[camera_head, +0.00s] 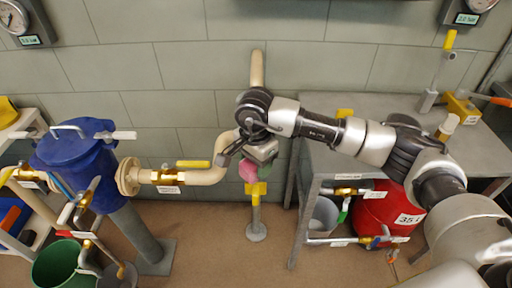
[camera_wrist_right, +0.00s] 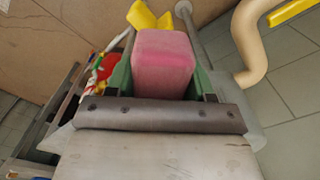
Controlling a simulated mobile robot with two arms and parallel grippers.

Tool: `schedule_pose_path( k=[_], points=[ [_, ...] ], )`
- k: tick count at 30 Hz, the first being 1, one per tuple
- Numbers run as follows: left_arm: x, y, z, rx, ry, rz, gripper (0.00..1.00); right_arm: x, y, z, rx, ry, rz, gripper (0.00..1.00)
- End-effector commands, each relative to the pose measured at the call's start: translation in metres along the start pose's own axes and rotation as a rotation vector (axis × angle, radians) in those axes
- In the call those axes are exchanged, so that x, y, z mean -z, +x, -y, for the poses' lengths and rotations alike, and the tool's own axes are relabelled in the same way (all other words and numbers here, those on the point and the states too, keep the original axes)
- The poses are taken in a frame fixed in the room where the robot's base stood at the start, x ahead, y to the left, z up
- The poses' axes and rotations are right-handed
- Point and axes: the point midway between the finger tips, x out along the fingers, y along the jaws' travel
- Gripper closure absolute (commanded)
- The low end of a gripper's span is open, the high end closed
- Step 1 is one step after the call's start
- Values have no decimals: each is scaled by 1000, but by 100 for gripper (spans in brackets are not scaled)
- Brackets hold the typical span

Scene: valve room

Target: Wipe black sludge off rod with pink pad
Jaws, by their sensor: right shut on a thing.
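My right gripper (camera_head: 258,166) points down in front of the wall and is shut on the pink pad (camera_head: 247,172). In the right wrist view the pad (camera_wrist_right: 163,65) is a pink block squeezed between two green fingers. Below and behind it in the head view, a grey upright rod (camera_head: 256,212) stands on a round floor base, with a yellow fitting (camera_head: 256,188) near its top. The rod (camera_wrist_right: 187,14) also shows just beyond the pad in the wrist view. I cannot tell whether pad and rod touch. I cannot make out black sludge. My left gripper is out of view.
A cream pipe (camera_head: 208,173) with a yellow-handled valve runs left of the rod. A blue vessel (camera_head: 78,165) stands further left, above a green bucket (camera_head: 55,265). A grey table (camera_head: 340,170) is to the right, with a red tank (camera_head: 376,213) under it.

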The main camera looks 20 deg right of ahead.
Motion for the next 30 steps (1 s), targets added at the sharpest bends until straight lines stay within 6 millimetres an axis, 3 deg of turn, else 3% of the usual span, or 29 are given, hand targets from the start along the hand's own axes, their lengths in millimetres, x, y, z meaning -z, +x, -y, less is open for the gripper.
schedule_pose_path(
  k=[16,30],
  points=[
    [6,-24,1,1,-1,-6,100,0,-50,2,-1,13,-1,66],
    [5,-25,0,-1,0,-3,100,0,-54,2,-2,14,0,66]
  ],
)
